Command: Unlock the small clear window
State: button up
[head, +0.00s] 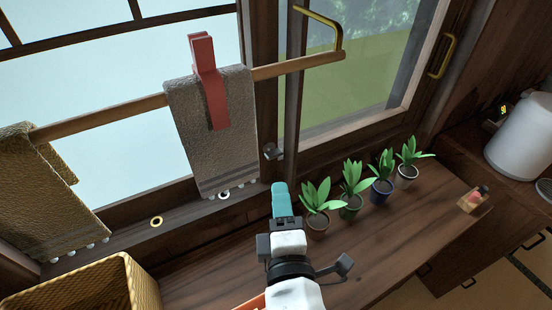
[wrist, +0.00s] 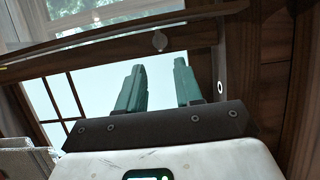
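The small clear window (head: 350,75) is at the upper right in the head view, with green garden behind its glass. A small grey metal latch (head: 273,151) sits low on the dark wooden frame, left of that pane. A round metal piece (wrist: 160,41) on the frame in the wrist view looks like the same latch. My gripper (head: 279,188) has teal fingers and is just below the latch, apart from it. In the wrist view my gripper (wrist: 159,82) shows two spread fingers with nothing between them. A brass handle (head: 443,55) is on the right frame.
A wooden rod (head: 110,112) holds a grey towel (head: 205,150) with a red clip (head: 208,80), close left of my gripper. Several potted plants (head: 352,188) stand right of it on the wooden counter (head: 400,235). A wicker basket (head: 90,285) is at lower left.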

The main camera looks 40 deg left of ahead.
aim_at(275, 158)
jog(key=p+x, duration=0.5)
jog(key=p, duration=0.1)
jog(key=shift+w+a+r, duration=0.1)
jog(key=shift+w+a, duration=0.1)
jog(key=shift+w, duration=0.1)
jog(key=shift+w+a+p, duration=0.35)
jog(key=shift+w+a, duration=0.15)
jog(key=shift+w, duration=0.05)
jog(key=shift+p+x, duration=0.35)
jog(key=shift+x, duration=1.05)
jog(key=shift+a, duration=0.1)
jog(key=shift+c, duration=0.5)
grip_shut()
